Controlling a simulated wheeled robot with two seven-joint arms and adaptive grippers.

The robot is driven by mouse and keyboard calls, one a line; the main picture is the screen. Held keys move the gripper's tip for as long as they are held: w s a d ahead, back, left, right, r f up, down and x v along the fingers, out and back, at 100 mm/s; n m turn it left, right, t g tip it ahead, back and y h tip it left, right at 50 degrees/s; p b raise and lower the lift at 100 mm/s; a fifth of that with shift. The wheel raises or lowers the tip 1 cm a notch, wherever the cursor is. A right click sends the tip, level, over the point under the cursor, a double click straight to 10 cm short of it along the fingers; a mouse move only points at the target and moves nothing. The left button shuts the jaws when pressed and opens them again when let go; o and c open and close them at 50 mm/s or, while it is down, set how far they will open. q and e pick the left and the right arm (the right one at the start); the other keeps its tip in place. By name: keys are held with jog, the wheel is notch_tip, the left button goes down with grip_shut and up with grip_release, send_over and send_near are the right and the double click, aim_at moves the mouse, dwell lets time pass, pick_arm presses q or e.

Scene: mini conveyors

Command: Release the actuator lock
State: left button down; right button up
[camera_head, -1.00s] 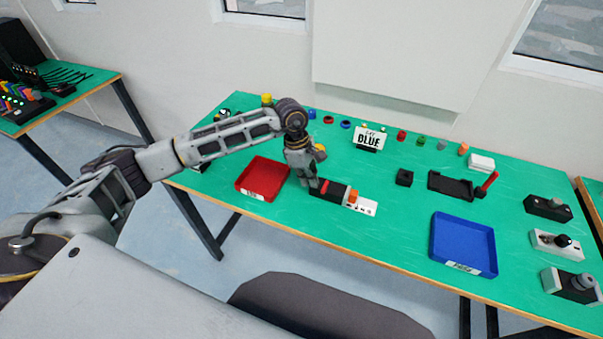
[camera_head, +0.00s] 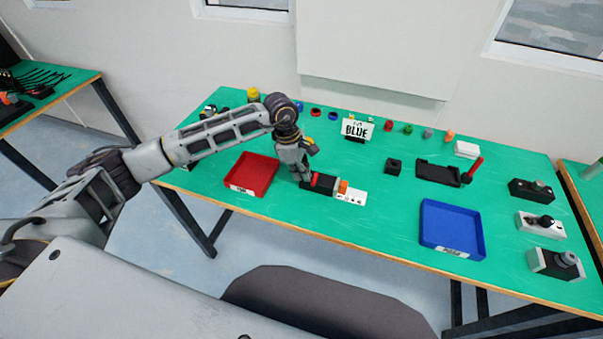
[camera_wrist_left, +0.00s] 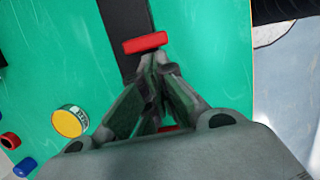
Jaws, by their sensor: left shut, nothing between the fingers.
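The device on the table has a dark base with a red part (camera_head: 324,181), an orange piece (camera_head: 343,186) and a white end panel (camera_head: 352,196). I take it to be the actuator with its lock. My left gripper (camera_head: 304,179) is low over the left end of its dark base. In the left wrist view the closed fingertips (camera_wrist_left: 156,60) are just beside a red bar (camera_wrist_left: 146,42) lying across a dark strip (camera_wrist_left: 126,22). The fingers are shut and empty; whether they touch the red bar is unclear. A bit of red shows between the finger links. My right gripper is out of view.
A red tray (camera_head: 275,180) is left of the device and a blue tray (camera_head: 425,236) is to its right. Several control boxes, including a white one (camera_head: 526,226), line the right edge. A yellow round piece (camera_wrist_left: 67,123) lies near the gripper.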

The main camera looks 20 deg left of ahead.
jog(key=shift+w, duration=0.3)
pick_arm(q)
jog(key=shift+s, duration=0.1)
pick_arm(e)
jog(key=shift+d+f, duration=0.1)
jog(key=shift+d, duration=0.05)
pick_arm(q)
jog(key=shift+n, duration=0.4)
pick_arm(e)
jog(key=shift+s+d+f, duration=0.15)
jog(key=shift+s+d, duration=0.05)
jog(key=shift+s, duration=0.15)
pick_arm(q)
jog(key=shift+d, duration=0.1)
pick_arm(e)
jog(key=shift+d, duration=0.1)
pick_arm(q)
jog(key=shift+b, duration=0.3)
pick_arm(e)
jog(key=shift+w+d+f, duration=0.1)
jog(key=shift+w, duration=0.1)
pick_arm(q)
jog(key=shift+s+n, duration=0.1)
jog(key=shift+n, duration=0.3)
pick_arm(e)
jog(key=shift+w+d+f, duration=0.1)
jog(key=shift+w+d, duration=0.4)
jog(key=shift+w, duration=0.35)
